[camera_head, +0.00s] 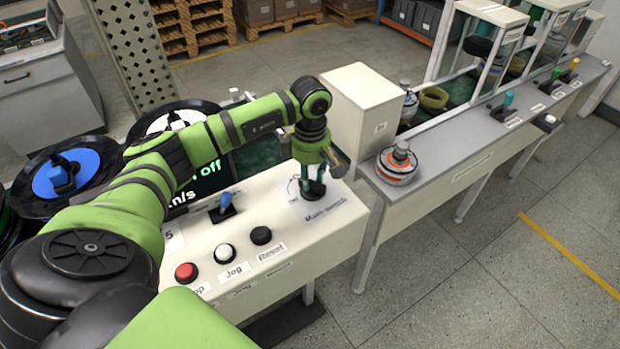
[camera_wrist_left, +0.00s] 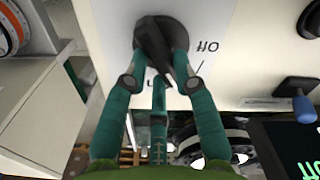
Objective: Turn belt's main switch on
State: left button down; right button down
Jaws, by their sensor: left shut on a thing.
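The main switch is a black rotary knob on a round black base, on the white label marked "Main switch" at the right end of the white control panel (camera_head: 265,205). In the head view the main switch (camera_head: 313,191) is partly covered by my left gripper (camera_head: 312,178), which reaches down onto it. In the left wrist view the teal fingers of my left gripper (camera_wrist_left: 160,66) are closed around the knob of the main switch (camera_wrist_left: 153,38). Lettering on the label beside it is upside down there and partly hidden. My right gripper is not in view.
A blue-handled lever (camera_head: 226,203) stands left of the switch. Red (camera_head: 186,272), white (camera_head: 225,253) and black (camera_head: 261,235) buttons sit along the panel's front. A white box (camera_head: 362,110) and a bench with a motor part (camera_head: 398,165) stand to the right.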

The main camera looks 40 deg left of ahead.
pick_arm(q)
jog(key=m+b, duration=0.3)
jog(key=shift+w+d+f, duration=0.1)
jog(key=shift+w+f, duration=0.05)
jog(key=shift+f, duration=0.05)
jog(key=shift+d+r+m+b, duration=0.1)
jog(key=shift+r+m+b, duration=0.1)
jog(key=shift+m+b, duration=1.35)
jog(key=c, duration=1)
grip_release()
jog(key=shift+r, duration=0.15)
notch_tip(320, 180, up, 12)
jog(key=shift+f, duration=0.1)
